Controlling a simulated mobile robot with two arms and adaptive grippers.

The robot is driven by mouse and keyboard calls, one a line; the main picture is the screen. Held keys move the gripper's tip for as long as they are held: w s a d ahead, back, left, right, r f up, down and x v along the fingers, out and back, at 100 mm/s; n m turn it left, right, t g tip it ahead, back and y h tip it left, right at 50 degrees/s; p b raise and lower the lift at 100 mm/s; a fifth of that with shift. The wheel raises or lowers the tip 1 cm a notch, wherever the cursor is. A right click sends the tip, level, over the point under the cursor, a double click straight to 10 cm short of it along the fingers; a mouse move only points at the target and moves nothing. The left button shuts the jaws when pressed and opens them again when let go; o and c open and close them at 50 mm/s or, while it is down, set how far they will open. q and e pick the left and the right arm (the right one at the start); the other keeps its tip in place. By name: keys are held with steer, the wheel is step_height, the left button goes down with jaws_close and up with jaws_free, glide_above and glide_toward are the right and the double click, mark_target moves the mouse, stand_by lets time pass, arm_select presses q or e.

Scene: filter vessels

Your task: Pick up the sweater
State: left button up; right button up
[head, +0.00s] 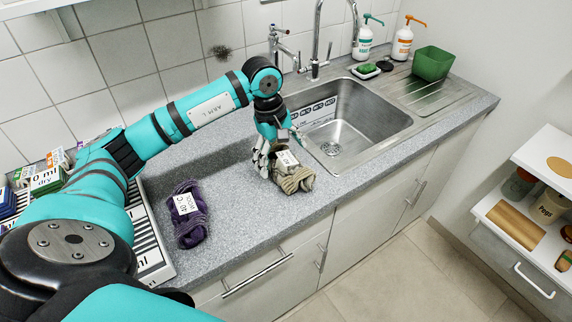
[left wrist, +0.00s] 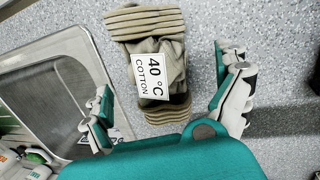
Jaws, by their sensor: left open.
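A folded beige knitted garment (head: 295,181) lies on the grey counter in front of the sink. In the left wrist view the beige garment (left wrist: 145,22) has ribbed ends and a white label reading "40 °C COTTON". A purple folded knit (head: 188,228) with a white label lies to its left, nearer the counter's front edge. My left gripper (head: 279,149) points down over the beige garment, jaws open and empty. In the left wrist view its fingers (left wrist: 162,75) stand apart on either side of the beige garment. My right gripper is not in view.
The metal sink (head: 352,122) and tap (head: 316,62) are close behind and right of my left gripper. A striped tray (head: 151,252) with boxes is at left. Soap bottles (head: 363,40) and a green tub (head: 433,64) stand at the back right. The counter between the two garments is clear.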

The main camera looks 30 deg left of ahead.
mark_target(284, 159)
arm_select(q)
steer(key=f, duration=0.2)
steer(key=w+f+p, duration=0.1)
steer(key=shift+d+f, duration=0.1)
steer(key=shift+f, duration=0.55)
steer(key=shift+s+d, duration=0.1)
steer(key=c, duration=1.4)
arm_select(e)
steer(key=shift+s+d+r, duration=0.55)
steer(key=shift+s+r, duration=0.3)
